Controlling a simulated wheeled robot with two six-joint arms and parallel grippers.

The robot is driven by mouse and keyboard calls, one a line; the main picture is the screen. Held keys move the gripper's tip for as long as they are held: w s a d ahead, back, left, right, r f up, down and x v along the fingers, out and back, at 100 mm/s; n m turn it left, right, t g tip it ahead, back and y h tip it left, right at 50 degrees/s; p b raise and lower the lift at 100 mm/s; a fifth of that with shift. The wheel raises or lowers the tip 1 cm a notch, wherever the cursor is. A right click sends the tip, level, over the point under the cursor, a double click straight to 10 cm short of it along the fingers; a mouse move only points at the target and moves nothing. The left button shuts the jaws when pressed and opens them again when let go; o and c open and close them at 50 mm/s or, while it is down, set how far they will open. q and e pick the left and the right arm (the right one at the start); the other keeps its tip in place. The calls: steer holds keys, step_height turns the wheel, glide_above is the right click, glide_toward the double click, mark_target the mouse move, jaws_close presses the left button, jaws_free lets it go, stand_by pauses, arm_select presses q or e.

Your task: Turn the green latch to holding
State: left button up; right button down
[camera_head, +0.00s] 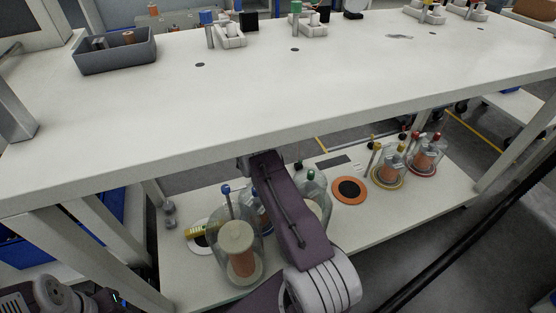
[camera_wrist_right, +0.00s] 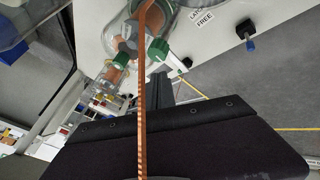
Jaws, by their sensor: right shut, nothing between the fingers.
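The green latch (camera_wrist_right: 158,48) shows in the right wrist view as a green knob on clear and grey fittings, with a second green part beside it. A label reading "LATCH FREE" (camera_wrist_right: 203,17) lies to its right. In the head view a clear jar with green parts (camera_head: 312,178) is partly hidden behind my right arm. My left gripper's jaws are not visible.
The white tabletop (camera_head: 300,90) hangs above a lower white shelf (camera_head: 350,220). On the shelf stand a blue-topped jar (camera_head: 235,250), a yellow-based jar (camera_head: 389,165), a red-based jar (camera_head: 424,153) and an orange ring (camera_head: 349,190). A grey bin (camera_head: 115,58) sits on the tabletop.

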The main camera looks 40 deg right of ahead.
steer(key=a+n+b, duration=0.1)
steer(key=a+b, duration=0.1)
steer(key=w+a+f+n+t+b, duration=0.1)
steer(key=a, duration=0.1)
steer(key=a+n+t+b, duration=0.1)
steer(key=a+n+b, duration=0.1)
steer(key=shift+w+f+b, duration=0.2)
steer(key=shift+w+b, duration=0.1)
steer(key=shift+w, duration=0.1)
steer(key=d+f+b, duration=0.5)
steer(key=d+b, duration=0.2)
steer(key=b, duration=0.1)
steer(key=shift+w+f+t+b, duration=0.3)
steer(key=shift+w+f+t, duration=0.1)
steer(key=shift+w, duration=0.05)
